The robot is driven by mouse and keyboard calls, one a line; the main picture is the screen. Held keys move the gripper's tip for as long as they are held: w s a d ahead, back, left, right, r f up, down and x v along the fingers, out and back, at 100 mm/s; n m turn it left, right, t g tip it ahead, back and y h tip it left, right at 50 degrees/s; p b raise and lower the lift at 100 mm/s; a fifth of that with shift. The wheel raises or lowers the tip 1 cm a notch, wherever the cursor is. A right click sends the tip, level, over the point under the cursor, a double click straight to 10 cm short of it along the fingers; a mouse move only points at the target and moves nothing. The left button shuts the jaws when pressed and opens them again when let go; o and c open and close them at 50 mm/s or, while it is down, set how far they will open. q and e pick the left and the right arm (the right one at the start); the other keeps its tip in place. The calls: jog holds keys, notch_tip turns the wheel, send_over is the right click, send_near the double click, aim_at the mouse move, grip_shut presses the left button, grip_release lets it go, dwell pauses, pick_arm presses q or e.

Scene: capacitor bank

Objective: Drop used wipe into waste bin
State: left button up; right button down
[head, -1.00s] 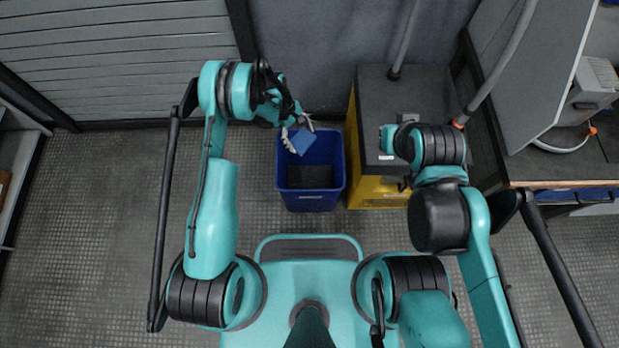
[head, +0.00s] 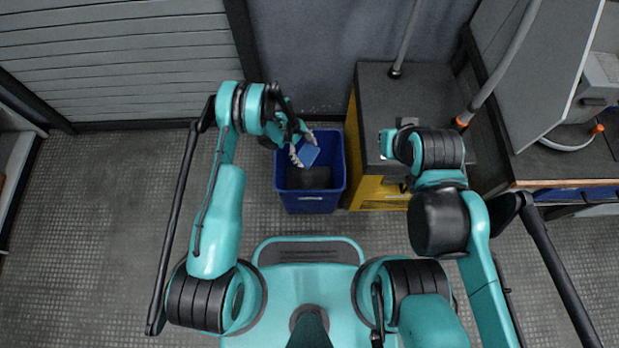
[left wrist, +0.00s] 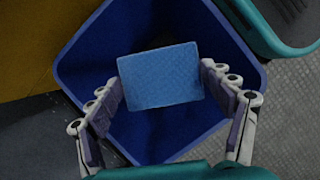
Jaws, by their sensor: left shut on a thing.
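The used wipe (head: 309,154) is a light blue square piece, and it also shows in the left wrist view (left wrist: 160,77). My left gripper (head: 303,147) is shut on the wipe, with a fingertip at each side of it in the left wrist view (left wrist: 160,85). The waste bin (head: 311,203) is a dark blue open-topped box on the floor. In the left wrist view the bin's rim (left wrist: 75,60) surrounds the wipe, which is over the opening. The height of the wipe above the bin is hard to tell. My right gripper's fingers are hidden in the head view.
A yellow cabinet (head: 376,193) with a dark top stands just right of the bin. A grey wall is behind the bin. A workbench (head: 560,166) is at the far right. The floor (head: 95,230) at the left is clear.

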pick_arm(q)
jog(key=o, duration=1.1)
jog(key=shift+c, duration=0.2)
jog(key=v, duration=1.2)
